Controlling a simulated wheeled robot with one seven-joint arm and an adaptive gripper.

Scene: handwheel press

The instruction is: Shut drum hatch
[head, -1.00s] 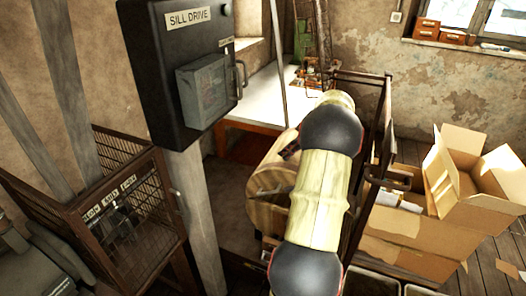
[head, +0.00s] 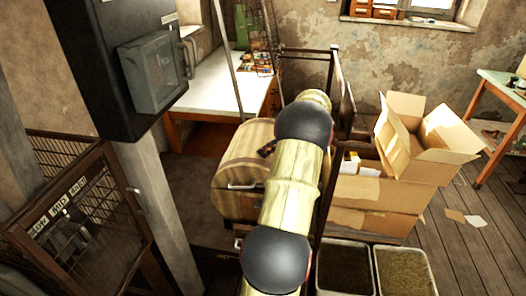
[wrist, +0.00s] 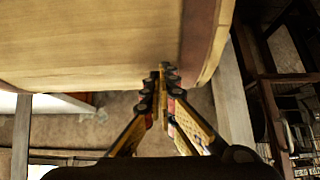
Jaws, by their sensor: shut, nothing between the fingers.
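The wooden drum (head: 235,160) stands in the middle of the head view, partly hidden behind my arm. A pale metal handle (head: 243,186) shows on its near side. I cannot make out the hatch's edges or how far open it stands. The dark tip of my gripper (head: 267,148) shows at the drum's upper right, beside my arm. In the wrist view my gripper (wrist: 163,70) is shut and empty. Its fingertips overlap the lower edge of a smooth wooden panel (wrist: 90,45); I cannot tell whether they touch it.
A dark wall cabinet (head: 110,60) and its post (head: 155,200) stand left of the drum, with a mesh cage (head: 75,215) at lower left. Cardboard boxes (head: 370,205) and two bins (head: 404,270) stand to the right. Plank floor (head: 475,245) is open at far right.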

